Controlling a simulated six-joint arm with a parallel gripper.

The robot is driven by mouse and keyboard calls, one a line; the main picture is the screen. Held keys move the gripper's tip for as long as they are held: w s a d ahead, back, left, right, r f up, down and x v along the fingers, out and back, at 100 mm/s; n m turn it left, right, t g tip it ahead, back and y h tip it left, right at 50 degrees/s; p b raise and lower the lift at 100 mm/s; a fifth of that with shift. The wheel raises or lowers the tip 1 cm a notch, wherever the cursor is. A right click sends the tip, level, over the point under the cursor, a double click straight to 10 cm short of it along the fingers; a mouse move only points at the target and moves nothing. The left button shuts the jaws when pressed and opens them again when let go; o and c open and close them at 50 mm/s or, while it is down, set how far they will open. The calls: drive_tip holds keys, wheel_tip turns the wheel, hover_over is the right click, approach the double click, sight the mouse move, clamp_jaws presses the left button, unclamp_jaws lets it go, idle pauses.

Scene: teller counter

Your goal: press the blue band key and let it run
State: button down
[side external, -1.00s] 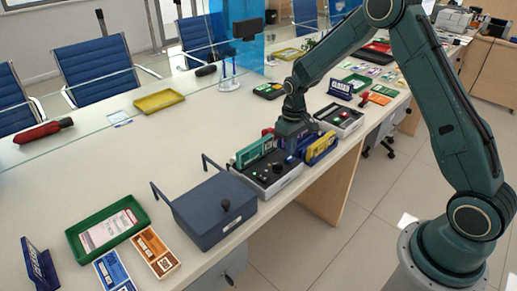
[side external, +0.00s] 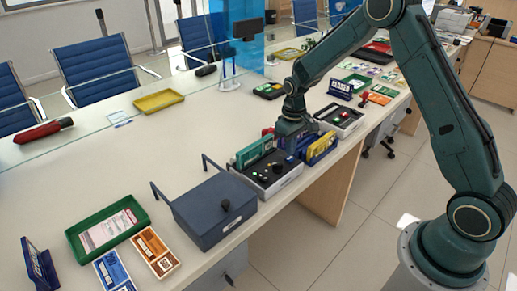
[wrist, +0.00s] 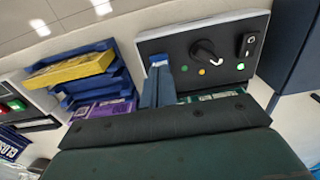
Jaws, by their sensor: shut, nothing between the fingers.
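The machine (side external: 285,186) is a light box with a dark top panel at the counter's front edge. In the wrist view its panel (wrist: 188,49) carries a black knob (wrist: 207,52), a black rocker switch (wrist: 248,44) and small green and orange lights. My gripper (side external: 290,143) points down over the panel's far right end. In the wrist view its shut, blue-grey fingers (wrist: 159,66) reach the panel's edge, with nothing between them.
A teal holder (side external: 253,152) stands behind the panel. A blue rack with a yellow piece (wrist: 70,72) is beside it. A dark blue lidded box (side external: 213,208) stands to the left, with a green tray (side external: 75,236) beyond. The counter's middle is clear.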

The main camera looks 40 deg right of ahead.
sight(290, 158)
drive_tip(key=shift+f, duration=1)
idle(0.9)
wheel_tip(290, 158, up, 9)
idle(1.7)
drive_tip(key=shift+r, duration=0.1)
